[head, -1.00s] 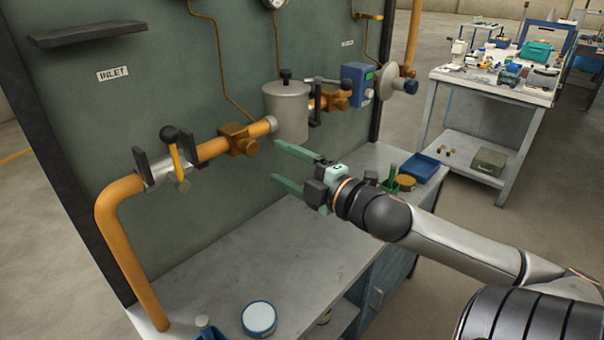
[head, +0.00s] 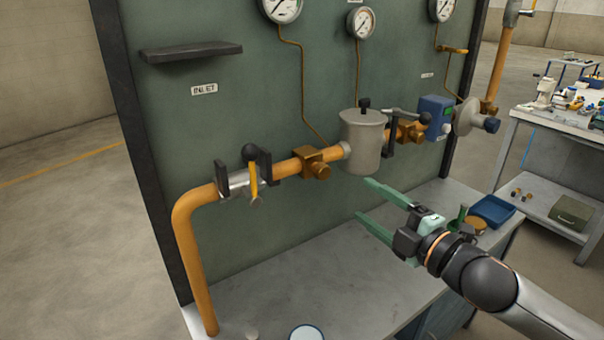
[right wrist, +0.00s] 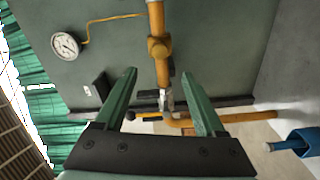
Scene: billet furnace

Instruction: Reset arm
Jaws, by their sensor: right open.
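My right gripper (head: 375,201) is in the head view, reaching in from the lower right, in front of the green panel and above the workbench. Its two green fingers are apart with nothing between them. The right wrist view shows the same open fingers (right wrist: 163,95), with the orange pipe (right wrist: 157,60) and a valve beyond them, not touched. In the head view the pipe (head: 192,240) runs along the panel past a yellow-handled valve (head: 253,180) to a grey cylinder (head: 362,142). My left gripper is not in view.
The grey workbench (head: 310,290) is mostly clear in front. A blue tray (head: 492,211) and a green item (head: 459,215) lie at its right end. A dark shelf (head: 190,52) juts from the panel. Another table (head: 560,118) with many objects stands at the right.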

